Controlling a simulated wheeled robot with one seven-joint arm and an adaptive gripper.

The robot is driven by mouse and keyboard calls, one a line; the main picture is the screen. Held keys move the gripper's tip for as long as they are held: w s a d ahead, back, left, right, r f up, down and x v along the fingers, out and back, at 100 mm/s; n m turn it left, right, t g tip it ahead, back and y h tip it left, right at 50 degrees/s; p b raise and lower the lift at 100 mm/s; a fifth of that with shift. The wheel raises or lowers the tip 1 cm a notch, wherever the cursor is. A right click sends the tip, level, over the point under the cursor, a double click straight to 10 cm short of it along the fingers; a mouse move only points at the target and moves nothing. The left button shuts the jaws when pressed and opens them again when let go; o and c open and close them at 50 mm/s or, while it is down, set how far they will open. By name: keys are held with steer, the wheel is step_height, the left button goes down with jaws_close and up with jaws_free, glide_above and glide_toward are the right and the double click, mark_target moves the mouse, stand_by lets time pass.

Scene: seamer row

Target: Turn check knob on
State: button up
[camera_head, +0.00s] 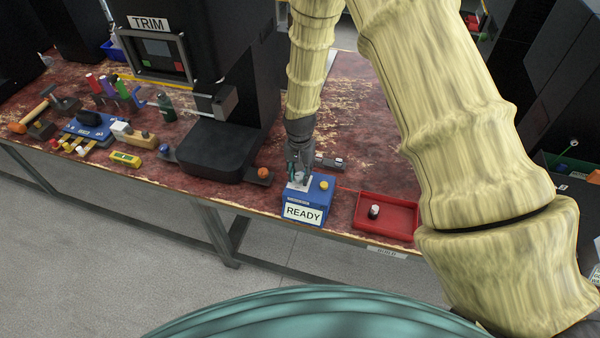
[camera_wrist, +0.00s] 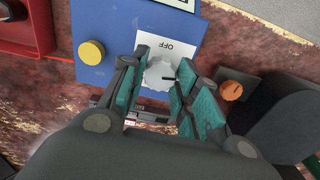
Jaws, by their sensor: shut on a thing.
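The check knob (camera_wrist: 160,76) is a light grey, scalloped dial with a dark pointer mark, seen in the wrist view. It sits on a white plate (camera_wrist: 168,46) marked OFF, on top of a blue box (camera_head: 307,210) whose front carries a READY label (camera_head: 302,214). My gripper (camera_head: 299,178) reaches down onto the box from above. In the wrist view its teal-padded fingers (camera_wrist: 158,85) are on both sides of the knob, shut on it. The mark points to the right in the wrist view. Part of the plate is hidden by the fingers.
A yellow button (camera_wrist: 91,52) is beside the knob on the box. A red tray (camera_head: 388,231) with a small black-and-white part stands to the right. An orange knob (camera_head: 263,173) and the black TRIM machine (camera_head: 215,150) stand left. Tools crowd the bench further left.

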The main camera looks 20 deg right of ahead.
steer(key=shift+m+b, duration=0.4)
steer(key=shift+m, duration=0.6)
steer(key=o, duration=1)
steer(key=shift+d, duration=0.1)
